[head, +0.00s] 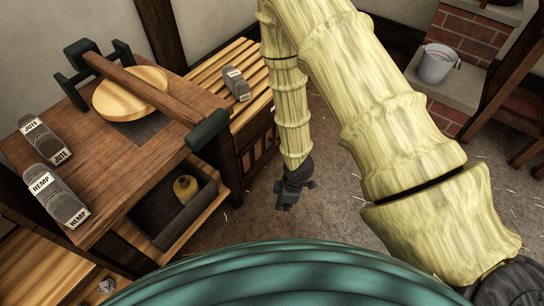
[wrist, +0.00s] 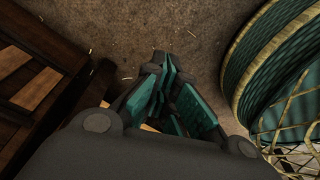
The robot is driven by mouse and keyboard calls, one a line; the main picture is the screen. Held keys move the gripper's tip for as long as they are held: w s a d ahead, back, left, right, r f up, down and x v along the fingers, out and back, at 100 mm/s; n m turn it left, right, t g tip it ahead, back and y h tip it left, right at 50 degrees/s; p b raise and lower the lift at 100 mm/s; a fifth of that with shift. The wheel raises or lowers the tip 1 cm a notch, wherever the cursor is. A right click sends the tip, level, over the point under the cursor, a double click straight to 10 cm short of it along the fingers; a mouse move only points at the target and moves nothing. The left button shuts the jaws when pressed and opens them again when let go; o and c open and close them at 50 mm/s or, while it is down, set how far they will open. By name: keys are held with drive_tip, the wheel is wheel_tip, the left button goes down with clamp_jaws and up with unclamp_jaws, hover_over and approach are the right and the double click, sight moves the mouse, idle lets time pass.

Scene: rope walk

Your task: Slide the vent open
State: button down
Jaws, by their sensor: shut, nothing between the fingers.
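Below the slatted bench top, a dark wooden front with reddish-brown slats (head: 262,150) shows to the left of my arm. It may be the vent, but I cannot tell for sure, nor how far it stands open. My gripper (head: 286,206) hangs fingers down over the floor, to the right of that front and apart from it. In the wrist view my gripper (wrist: 172,68) has its teal-padded fingers together, with nothing held. Dark wooden framing with brown panels (wrist: 28,82) lies at the left of the wrist view.
A bucket (head: 437,62) stands back right. Straw-strewn floor (head: 240,215) is clear around my gripper.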

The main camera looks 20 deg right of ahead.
drive_tip(key=w+r+n+t+h+b, duration=0.1)
drive_tip(key=w+n+b, duration=0.3)
drive_tip(key=w+n, duration=0.4)
drive_tip(key=w+d+n+t+h+b, duration=0.1)
drive_tip(key=w+n+b, duration=0.3)
drive_tip(key=w, duration=1.2)
drive_tip(key=n+h, duration=0.1)
drive_tip(key=n, duration=0.2)
drive_tip(key=shift+r+n+t+h+b, duration=0.35)
drive_tip(key=shift+r+n+t+h, duration=0.05)
drive_tip(key=shift+w+d, duration=0.1)
drive_tip(key=w+d+f+b, duration=0.3)
drive_tip(key=w+f, duration=0.3)
drive_tip(key=f, duration=0.4)
drive_tip(key=shift+d+b, duration=0.3)
drive_tip(key=shift+b, duration=0.6)
drive_tip(key=shift+d, duration=0.15)
